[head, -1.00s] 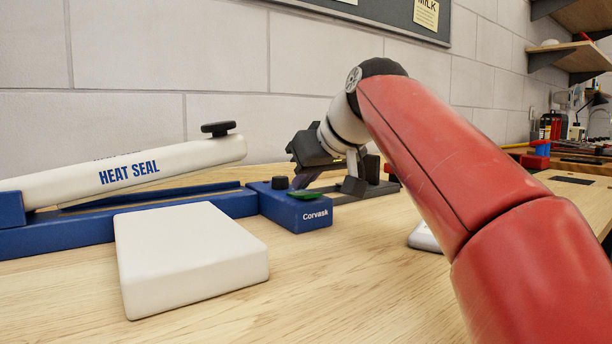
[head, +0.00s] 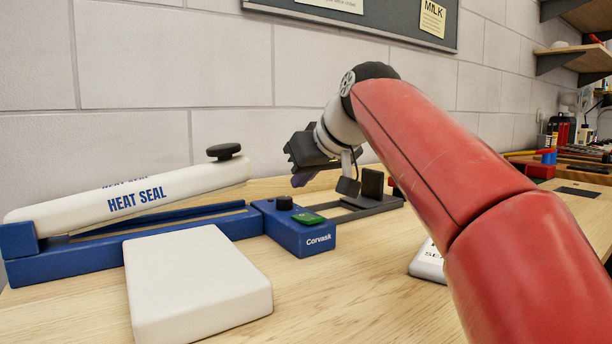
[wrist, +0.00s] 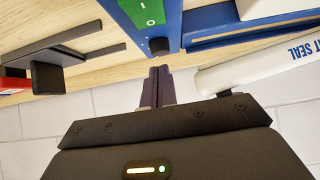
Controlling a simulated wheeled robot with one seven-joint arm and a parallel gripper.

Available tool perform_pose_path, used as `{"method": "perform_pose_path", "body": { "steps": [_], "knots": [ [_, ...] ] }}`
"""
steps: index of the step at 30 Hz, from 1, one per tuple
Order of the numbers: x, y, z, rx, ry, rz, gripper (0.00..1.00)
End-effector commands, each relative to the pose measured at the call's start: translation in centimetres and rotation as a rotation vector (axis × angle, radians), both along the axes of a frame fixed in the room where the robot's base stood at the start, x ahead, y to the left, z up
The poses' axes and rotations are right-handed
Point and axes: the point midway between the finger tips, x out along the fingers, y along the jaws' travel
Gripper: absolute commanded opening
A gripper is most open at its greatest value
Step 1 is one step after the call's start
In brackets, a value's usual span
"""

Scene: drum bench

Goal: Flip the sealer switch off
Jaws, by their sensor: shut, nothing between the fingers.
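The heat sealer (head: 60,262) is a long blue base with a white arm labelled HEAT SEAL, raised at an angle. Its blue control box (head: 318,239), marked Corvask, carries a green rocker switch (head: 308,219) and a black knob (head: 284,202). In the wrist view the switch (wrist: 148,10) is cut by the top edge and shows white marks; I cannot tell which side is pressed. My gripper (head: 299,180) is above the box, apart from the switch. In the wrist view its fingers (wrist: 160,72) are together and empty, just below the knob (wrist: 158,45).
A white block-like platform (head: 198,285) lies in front of the sealer. A dark rail with an upright stop (head: 372,184) stands right of the control box. A pale labelled object (head: 428,262) is partly hidden behind my arm. The wall is close behind.

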Motion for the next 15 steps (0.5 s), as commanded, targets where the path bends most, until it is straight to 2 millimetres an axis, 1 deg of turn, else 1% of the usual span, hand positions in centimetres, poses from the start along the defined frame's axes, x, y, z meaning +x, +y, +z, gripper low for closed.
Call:
{"method": "perform_pose_path", "body": {
  "steps": [1,6,10,15],
  "knots": [
    [-0.6,-0.4,1.6,0.001,-0.003,-0.002,0.00],
    [-2.7,-1.9,4.6,0.000,-0.004,-0.002,0.00],
    [-3.9,-2.6,6.4,0.001,-0.003,-0.001,0.00],
    [-4.8,-3.3,7.7,0.000,-0.001,-0.001,0.00]
  ]
}}
